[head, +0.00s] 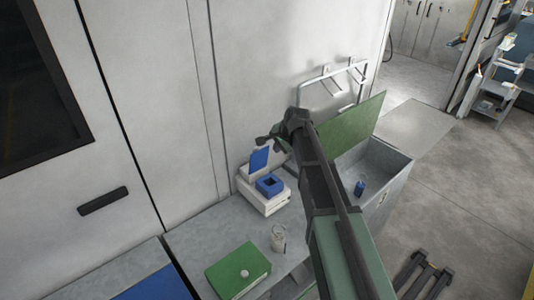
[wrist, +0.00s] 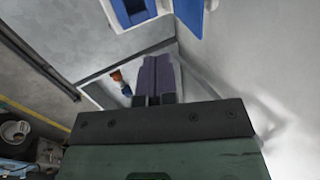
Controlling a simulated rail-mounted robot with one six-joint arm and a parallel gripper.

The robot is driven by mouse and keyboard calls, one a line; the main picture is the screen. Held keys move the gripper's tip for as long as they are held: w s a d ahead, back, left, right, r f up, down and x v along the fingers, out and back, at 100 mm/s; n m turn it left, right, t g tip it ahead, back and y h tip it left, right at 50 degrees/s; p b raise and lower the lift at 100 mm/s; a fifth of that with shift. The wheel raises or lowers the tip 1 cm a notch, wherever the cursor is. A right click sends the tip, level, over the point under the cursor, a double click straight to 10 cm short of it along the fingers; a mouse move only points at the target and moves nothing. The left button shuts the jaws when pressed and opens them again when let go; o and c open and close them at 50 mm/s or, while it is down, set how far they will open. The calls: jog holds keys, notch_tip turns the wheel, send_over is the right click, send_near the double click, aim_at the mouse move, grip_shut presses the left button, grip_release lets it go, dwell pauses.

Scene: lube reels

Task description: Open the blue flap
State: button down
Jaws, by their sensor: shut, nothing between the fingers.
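The blue flap (head: 259,159) stands raised at the back of a small white unit (head: 265,204) on the grey counter. In front of the flap is a blue square-rimmed opening (head: 269,186). In the wrist view, a blue part with a dark opening (wrist: 138,10) and a blue panel (wrist: 188,14) show at the top edge, cut off. My gripper (head: 264,139) is just above and beside the flap in the head view; I cannot tell whether they touch. Its dark fingers, seen in the wrist view (wrist: 158,78), are together with nothing between them.
A green-lidded box (head: 225,272) and a small grey container (head: 278,239) stand on the counter. A raised green lid (head: 350,122) tops an open grey bin at right, with a blue bottle (head: 359,188) inside. A pale wall (head: 270,60) rises behind.

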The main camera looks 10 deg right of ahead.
aim_at(257, 158)
jog(key=b+x, duration=1)
jog(key=x, duration=0.2)
jog(key=w+r+p, duration=0.1)
jog(key=w+a+r+p, duration=0.1)
jog(key=shift+w+a+r, duration=0.25)
jog(key=shift+w+a, duration=0.05)
jog(key=shift+w, duration=0.05)
